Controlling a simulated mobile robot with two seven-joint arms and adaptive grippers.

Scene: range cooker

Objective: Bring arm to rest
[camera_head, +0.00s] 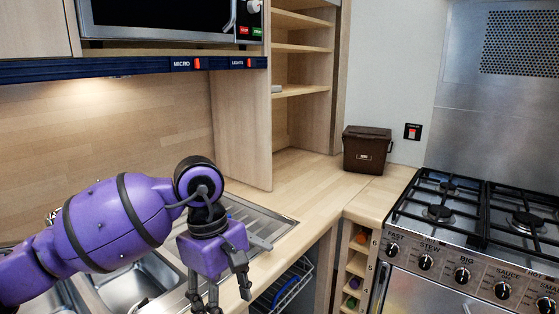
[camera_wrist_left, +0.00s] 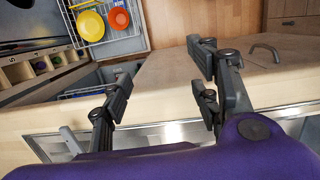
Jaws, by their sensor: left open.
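My left arm, purple with black bands, comes in from the left in the head view and reaches across the sink. Its gripper (camera_head: 222,292) points down near the front edge of the sink unit, with its dark fingers spread apart. In the left wrist view the gripper (camera_wrist_left: 162,82) has a clear gap between its fingers and nothing in it. The right arm and gripper are not in view.
A sink (camera_head: 140,280) and drainer lie beneath my arm. Right of them are a brown bin (camera_head: 367,149) on the worktop and a gas cooker (camera_head: 470,240). A microwave (camera_head: 170,18) hangs above. An open rack holds a yellow dish (camera_wrist_left: 91,26) and a red dish (camera_wrist_left: 118,19).

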